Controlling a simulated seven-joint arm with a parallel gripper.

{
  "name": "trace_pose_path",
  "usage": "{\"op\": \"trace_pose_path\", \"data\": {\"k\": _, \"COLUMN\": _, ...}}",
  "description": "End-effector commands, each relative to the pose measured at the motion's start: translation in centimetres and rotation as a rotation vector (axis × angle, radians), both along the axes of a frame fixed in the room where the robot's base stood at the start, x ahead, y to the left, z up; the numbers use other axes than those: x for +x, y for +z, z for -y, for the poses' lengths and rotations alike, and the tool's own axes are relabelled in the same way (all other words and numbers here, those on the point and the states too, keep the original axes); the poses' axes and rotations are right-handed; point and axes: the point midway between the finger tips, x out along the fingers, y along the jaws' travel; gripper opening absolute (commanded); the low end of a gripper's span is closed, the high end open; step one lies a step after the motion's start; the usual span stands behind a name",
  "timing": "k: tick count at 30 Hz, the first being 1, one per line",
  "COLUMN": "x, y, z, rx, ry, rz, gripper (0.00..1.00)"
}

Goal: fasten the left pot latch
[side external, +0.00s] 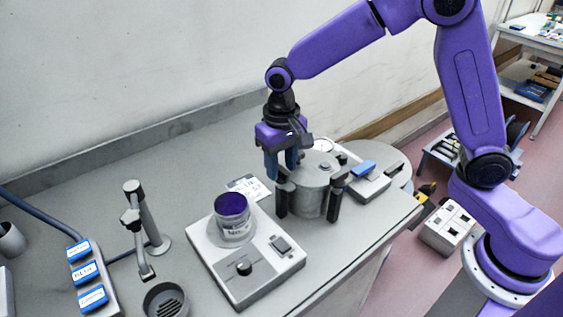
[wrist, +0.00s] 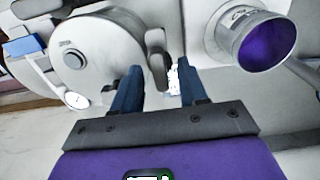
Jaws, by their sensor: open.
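The grey cylindrical pot (side external: 312,197) stands on the bench with its lid on; the lid (wrist: 88,42) fills the upper left of the wrist view. The left latch (side external: 282,200) is a dark upright lever on the pot's left side. A second dark latch (side external: 334,206) is on its right front. My gripper (side external: 281,174) is open, pointing down just above the left latch. In the wrist view, a grey latch lever (wrist: 157,62) appears between the open blue fingertips (wrist: 161,66), with gaps on both sides. Whether a finger touches it cannot be told.
A scale (side external: 262,272) bearing a jar with purple contents (side external: 232,205) stands close left of the pot. A blue-topped device (side external: 362,168) and a round gauge (side external: 323,145) are close behind it. A label card (side external: 248,186) lies nearby. The bench edge is at the front right.

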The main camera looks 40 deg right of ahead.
Motion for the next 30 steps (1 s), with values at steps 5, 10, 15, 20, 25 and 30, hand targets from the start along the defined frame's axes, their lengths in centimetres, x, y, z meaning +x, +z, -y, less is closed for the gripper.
{"op": "trace_pose_path", "data": {"k": 5, "x": -0.01, "y": 0.02, "z": 0.01, "rx": 0.0, "ry": 0.0, "rz": 0.0, "gripper": 0.3}}
{"op": "trace_pose_path", "data": {"k": 10, "x": -0.01, "y": 0.03, "z": 0.01, "rx": 0.0, "ry": 0.0, "rz": 0.0, "gripper": 0.0}}
{"op": "trace_pose_path", "data": {"k": 15, "x": -0.01, "y": 0.05, "z": 0.0, "rx": 0.0, "ry": 0.006, "rz": -0.001, "gripper": 0.0}}
{"op": "trace_pose_path", "data": {"k": 20, "x": 0.0, "y": 0.06, "z": 0.0, "rx": 0.0, "ry": 0.042, "rz": -0.001, "gripper": 0.0}}
{"op": "trace_pose_path", "data": {"k": 25, "x": 0.01, "y": 0.07, "z": 0.01, "rx": 0.0, "ry": 0.131, "rz": -0.001, "gripper": 0.0}}
{"op": "trace_pose_path", "data": {"k": 30, "x": 0.02, "y": 0.11, "z": -0.03, "rx": 0.0, "ry": 0.271, "rz": 0.0, "gripper": 0.0}}
